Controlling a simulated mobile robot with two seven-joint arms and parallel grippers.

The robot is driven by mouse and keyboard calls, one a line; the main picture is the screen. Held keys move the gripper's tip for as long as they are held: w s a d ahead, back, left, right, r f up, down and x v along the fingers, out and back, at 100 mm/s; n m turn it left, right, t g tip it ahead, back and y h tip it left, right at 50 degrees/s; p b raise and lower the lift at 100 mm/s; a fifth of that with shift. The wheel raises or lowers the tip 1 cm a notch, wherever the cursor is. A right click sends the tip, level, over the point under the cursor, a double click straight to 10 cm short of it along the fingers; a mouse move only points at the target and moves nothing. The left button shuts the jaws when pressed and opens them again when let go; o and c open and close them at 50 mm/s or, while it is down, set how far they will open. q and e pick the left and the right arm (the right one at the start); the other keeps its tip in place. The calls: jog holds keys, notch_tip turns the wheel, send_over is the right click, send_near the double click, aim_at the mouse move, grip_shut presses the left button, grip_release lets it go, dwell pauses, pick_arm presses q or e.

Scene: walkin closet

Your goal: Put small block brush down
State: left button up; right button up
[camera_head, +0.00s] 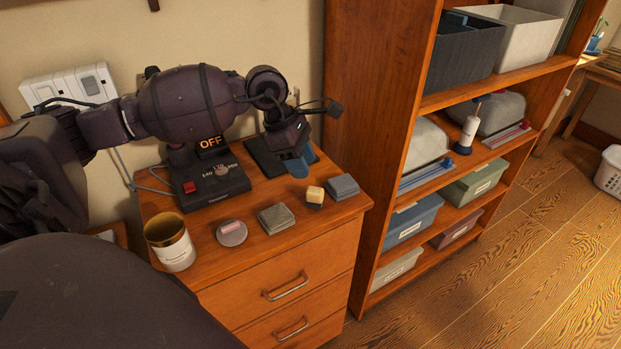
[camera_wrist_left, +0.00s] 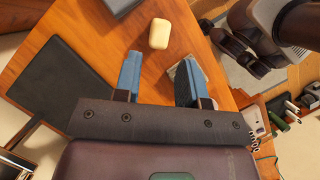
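A small cream block (camera_head: 315,194) with a dark underside lies on the wooden dresser top (camera_head: 300,222); it may be the small block brush, but I cannot make out bristles. It also shows in the left wrist view (camera_wrist_left: 159,34), just beyond my fingertips and apart from them. My left gripper (camera_head: 297,167) points down over the dresser, behind the cream block. In the left wrist view, its two blue-tipped fingers (camera_wrist_left: 158,73) are spread with nothing between them. My right gripper is in neither view.
A blue-grey block (camera_head: 342,187), a grey-green block (camera_head: 276,218), a round tin (camera_head: 231,232) and a gold-rimmed jar (camera_head: 170,243) share the dresser. A black switch box (camera_head: 212,184) stands behind them. A wooden shelf unit (camera_head: 364,130) rises at the right.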

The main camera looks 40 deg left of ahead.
pick_arm(q)
jog(key=shift+v, duration=1.3)
jog(key=shift+s+d+f, duration=0.1)
